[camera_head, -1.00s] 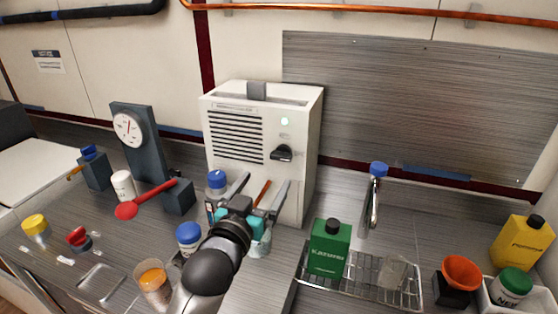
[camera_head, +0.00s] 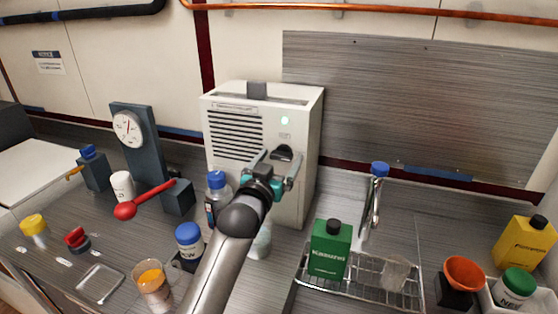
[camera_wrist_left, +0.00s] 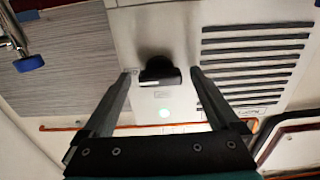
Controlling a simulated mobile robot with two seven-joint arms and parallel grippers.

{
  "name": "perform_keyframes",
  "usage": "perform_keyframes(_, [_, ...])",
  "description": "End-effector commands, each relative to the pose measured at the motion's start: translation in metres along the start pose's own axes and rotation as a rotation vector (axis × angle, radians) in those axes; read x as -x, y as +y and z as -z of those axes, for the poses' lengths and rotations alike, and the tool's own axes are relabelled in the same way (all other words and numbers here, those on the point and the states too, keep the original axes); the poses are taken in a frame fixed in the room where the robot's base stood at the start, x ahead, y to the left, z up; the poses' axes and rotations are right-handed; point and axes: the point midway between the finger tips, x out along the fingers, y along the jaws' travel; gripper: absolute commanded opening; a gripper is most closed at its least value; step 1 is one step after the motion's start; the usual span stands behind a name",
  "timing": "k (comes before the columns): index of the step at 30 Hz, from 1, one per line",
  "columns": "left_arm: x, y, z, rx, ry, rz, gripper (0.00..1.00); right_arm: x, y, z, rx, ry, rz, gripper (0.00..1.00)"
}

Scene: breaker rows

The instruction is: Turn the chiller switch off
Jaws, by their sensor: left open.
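The gripper partly hides the switch in the head view. My right gripper is not in view.
Blue-capped bottles (camera_head: 216,190) stand left of my arm, beside a gauge stand with a red lever (camera_head: 146,200). A green bottle (camera_head: 329,248) stands on a wire rack (camera_head: 361,280) at right. A tap with a blue top (camera_head: 379,170) is behind it.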

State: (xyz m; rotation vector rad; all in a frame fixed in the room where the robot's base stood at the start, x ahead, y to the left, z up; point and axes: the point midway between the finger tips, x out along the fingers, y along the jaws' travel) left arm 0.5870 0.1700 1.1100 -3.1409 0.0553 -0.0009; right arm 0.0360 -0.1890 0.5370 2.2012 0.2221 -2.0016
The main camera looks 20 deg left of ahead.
Motion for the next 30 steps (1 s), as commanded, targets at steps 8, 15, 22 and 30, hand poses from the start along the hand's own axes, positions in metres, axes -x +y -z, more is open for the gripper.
perform_keyframes(8, [0.0003, 0.0001, -0.0002, 0.000, 0.000, 0.000, 0.77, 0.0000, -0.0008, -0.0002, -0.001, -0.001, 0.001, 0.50])
perform_keyframes(15, [0.0004, 0.0001, -0.0003, 0.000, -0.001, 0.000, 0.50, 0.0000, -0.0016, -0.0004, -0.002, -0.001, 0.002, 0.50])
perform_keyframes(22, [0.0004, 0.0001, -0.0004, 0.000, -0.001, 0.000, 0.24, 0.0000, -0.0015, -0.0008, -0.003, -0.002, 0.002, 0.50])
perform_keyframes(30, [0.0004, 0.0002, -0.0004, 0.005, -0.001, 0.000, 0.09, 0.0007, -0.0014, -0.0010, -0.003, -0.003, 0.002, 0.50])
